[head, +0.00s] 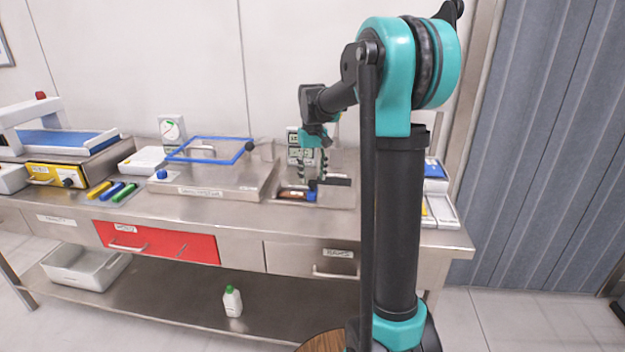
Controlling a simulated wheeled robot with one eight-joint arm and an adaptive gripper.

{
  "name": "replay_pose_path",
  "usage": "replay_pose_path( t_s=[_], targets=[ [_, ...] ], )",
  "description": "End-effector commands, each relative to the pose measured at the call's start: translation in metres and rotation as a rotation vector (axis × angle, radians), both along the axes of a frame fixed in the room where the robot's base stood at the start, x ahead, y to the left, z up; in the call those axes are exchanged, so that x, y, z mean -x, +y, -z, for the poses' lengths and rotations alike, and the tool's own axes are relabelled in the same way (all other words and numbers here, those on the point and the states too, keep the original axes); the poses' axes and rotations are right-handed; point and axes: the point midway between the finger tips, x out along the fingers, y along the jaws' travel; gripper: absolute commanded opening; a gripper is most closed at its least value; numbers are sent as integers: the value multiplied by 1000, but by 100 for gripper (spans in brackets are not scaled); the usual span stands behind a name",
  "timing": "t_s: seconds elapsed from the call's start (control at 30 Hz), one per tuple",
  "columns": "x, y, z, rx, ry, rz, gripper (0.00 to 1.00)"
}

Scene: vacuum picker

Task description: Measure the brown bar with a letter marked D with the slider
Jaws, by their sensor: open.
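A small brown bar (294,194) lies on a steel plate on the bench, right of the middle, with dark edges around it. Any letter on it is too small to read. A small blue block (311,196) is at its right end, and a dark slider-like part (333,181) sits just behind and to the right. My gripper (312,175) points down over this spot, open, with its fingers apart. The fingers partly hide the device behind, and I cannot tell whether they touch the blue block or the dark part.
A steel box with a blue frame (210,150) stands to the left. Yellow, blue and green bars (112,191) lie further left by a yellow drawer unit (56,176). A red drawer (155,243) is below. My arm hides part of the bench's right side.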

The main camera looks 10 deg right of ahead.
Motion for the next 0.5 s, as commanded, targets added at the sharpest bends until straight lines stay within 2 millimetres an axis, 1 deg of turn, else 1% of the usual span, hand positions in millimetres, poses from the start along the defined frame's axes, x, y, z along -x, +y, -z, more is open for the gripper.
replay_pose_path(
  t_s=[0.03, 0.1, 0.2, 0.5],
  targets=[
    [0, 0, 6, 0, 0, 0, 48],
    [0, 0, 13, 0, 0, 0, 48],
    [0, 0, 18, 0, 0, 0, 48],
    [0, 0, 21, 0, 0, 0, 48]
  ],
)
